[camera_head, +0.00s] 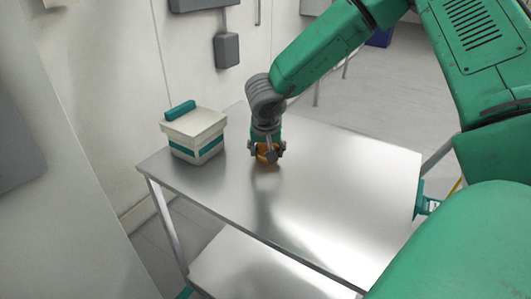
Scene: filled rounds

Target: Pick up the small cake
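A small orange-brown cake (267,155) sits on the metal table (330,205), towards its back left part. My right gripper (267,151) comes down over the cake from above, on the arm that enters from the upper right. Its grey fingers stand on either side of the cake and hide much of its top and sides. I cannot tell whether the fingers press on the cake or are just around it. My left gripper is not in view.
A white box with a teal band (195,135) stands on the table left of my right gripper. A lower shelf (250,272) is under the tabletop. The wall is close behind on the left. The table's right and front parts are clear.

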